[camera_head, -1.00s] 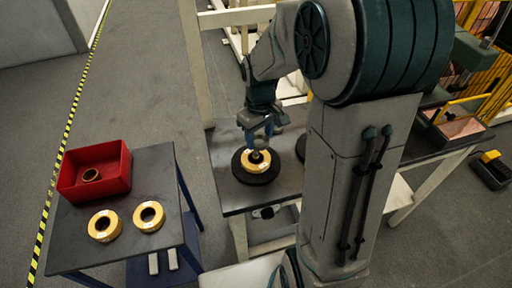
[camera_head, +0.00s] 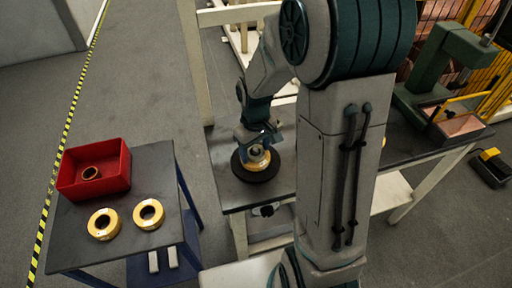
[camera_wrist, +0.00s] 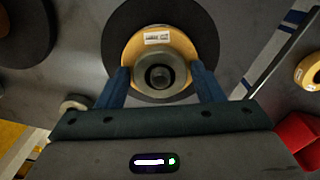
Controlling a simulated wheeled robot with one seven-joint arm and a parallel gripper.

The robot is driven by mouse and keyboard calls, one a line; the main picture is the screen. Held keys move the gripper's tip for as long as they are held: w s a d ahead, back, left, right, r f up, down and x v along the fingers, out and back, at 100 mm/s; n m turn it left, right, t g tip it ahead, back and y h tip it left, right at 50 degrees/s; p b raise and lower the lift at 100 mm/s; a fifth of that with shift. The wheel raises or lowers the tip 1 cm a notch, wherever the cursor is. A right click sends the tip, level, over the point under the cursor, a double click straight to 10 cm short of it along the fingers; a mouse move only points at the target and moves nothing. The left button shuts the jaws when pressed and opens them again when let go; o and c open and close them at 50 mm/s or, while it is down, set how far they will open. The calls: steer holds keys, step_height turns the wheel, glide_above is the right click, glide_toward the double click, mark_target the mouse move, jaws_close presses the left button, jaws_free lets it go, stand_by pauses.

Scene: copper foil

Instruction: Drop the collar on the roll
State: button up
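The roll (camera_head: 258,168) is a yellow-orange ring lying flat on a round black disc (camera_head: 240,173) on the dark bench. In the wrist view the roll (camera_wrist: 132,50) carries a white label, and the black disc (camera_wrist: 112,40) shows around it. The collar (camera_wrist: 143,67) is a grey ring with a dark centre, in front of the roll's middle. My gripper (camera_wrist: 160,72) has its two blue fingers on either side of the collar, close against it, and seems to hold it just over the roll. Whether the collar touches the roll is hidden. The gripper also shows in the head view (camera_head: 257,144).
A green press (camera_head: 435,70) stands at the bench's right end. Open floor lies left.

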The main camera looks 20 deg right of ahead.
steer(key=shift+o, duration=0.2)
steer(key=shift+r, duration=0.15)
steer(key=shift+r+p, duration=0.25)
steer(key=shift+p, duration=0.05)
step_height(320, 180, up, 11)
steer(key=s+r+m+t, duration=0.2)
steer(key=s+m+t, duration=0.1)
steer(key=s, duration=1.1)
steer(key=shift+s+r+m, duration=0.2)
steer(key=shift+r+m, duration=0.15)
steer(key=shift+m, duration=0.45)
